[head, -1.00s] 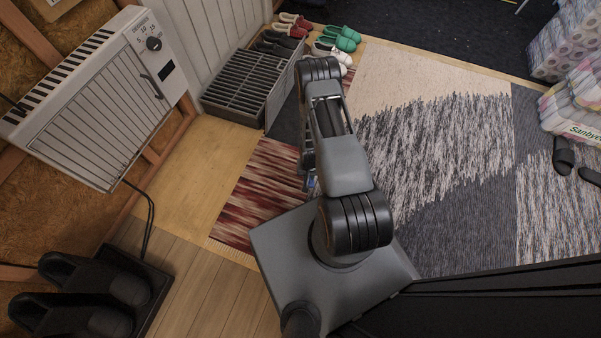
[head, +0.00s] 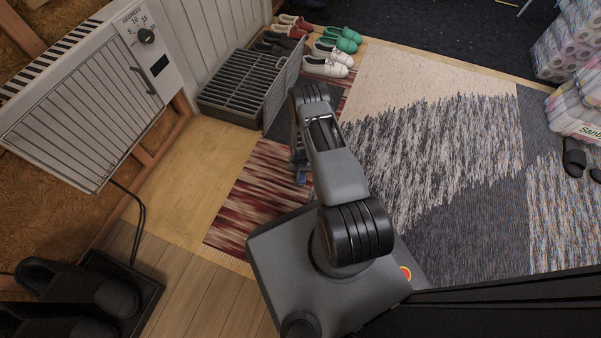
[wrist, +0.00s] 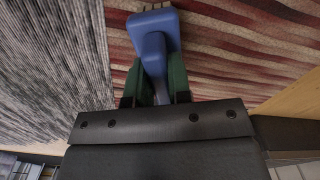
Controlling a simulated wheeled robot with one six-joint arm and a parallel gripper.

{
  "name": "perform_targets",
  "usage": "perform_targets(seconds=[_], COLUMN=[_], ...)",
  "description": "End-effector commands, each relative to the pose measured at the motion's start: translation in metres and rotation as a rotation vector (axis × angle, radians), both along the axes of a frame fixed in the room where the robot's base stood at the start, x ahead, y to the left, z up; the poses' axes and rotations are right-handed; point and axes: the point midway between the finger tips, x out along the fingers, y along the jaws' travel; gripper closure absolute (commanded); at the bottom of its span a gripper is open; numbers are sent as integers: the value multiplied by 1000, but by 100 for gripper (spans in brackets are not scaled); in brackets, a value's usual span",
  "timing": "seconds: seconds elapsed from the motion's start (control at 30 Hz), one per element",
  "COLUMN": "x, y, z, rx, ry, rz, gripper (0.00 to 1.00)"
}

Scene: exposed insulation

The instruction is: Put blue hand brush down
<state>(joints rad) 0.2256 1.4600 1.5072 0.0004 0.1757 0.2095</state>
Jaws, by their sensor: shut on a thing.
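The blue hand brush (wrist: 153,50) is between the two green-lined fingers of my gripper (wrist: 156,85) in the wrist view. My gripper is shut on it. The brush's wide end points away from the gripper, with short dark bristles at its tip. Behind it is the red striped rug. In the head view, my gripper (head: 299,165) is mostly hidden behind my arm, and only a small bit of blue shows near it, over the rug's edge. I cannot tell how high above the rug the brush is.
A grey slatted crate (head: 240,85) stands by the wall, with several pairs of shoes (head: 330,52) beyond it. A heater (head: 95,85) is on the left wall. The red striped rug (head: 250,195) is largely clear. Paper packs (head: 580,105) stand at the far right.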

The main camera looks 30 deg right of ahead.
Motion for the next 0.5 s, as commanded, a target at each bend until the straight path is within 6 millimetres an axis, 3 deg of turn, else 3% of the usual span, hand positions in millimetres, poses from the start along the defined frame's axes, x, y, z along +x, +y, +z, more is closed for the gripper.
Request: perform_targets(seconds=[0.4,0.43,0.5], x=[0,0,0], y=[0,0,0], z=[-8,-8,-7], rx=[0,0,0], ry=[-1,-1,-1], rz=[0,0,0], gripper=[100,80,74])
